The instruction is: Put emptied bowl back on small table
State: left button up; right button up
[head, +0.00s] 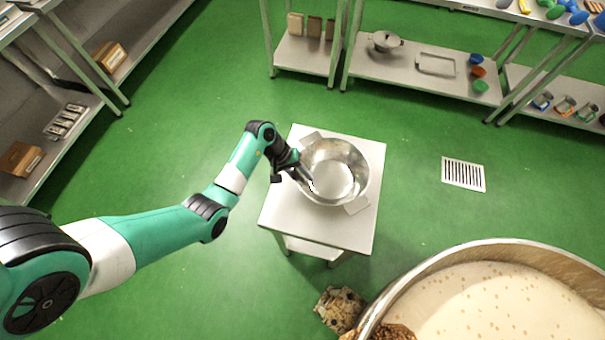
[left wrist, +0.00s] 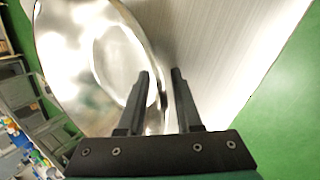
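The shiny metal bowl (head: 335,172) sits upright on the small white table (head: 295,215), and its inside looks empty. It has two flat tabs on its rim. My left gripper (head: 305,182) is at the bowl's left rim. In the left wrist view, the bowl (left wrist: 75,70) fills the left side. The left gripper's fingers (left wrist: 161,75) stand apart, one over the bowl's inside and one outside it, with the rim passing through the gap between them. The tabletop (left wrist: 215,50) lies beyond. My right gripper is not in view.
A large kettle (head: 450,255) of pale mixture with bits in it stands at the lower right. A speckled brown object (head: 340,308) is beside it. Shelves (head: 420,75) line the back and left. Green floor around the table is mostly clear, with a drain grate (head: 463,174).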

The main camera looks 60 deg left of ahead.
pick_arm(q)
jog(key=shift+r, duration=0.1)
jog(key=p+v, duration=0.3)
jog(key=v, duration=0.9)
jog(key=shift+p, duration=0.4)
jog(key=shift+a, duration=0.1)
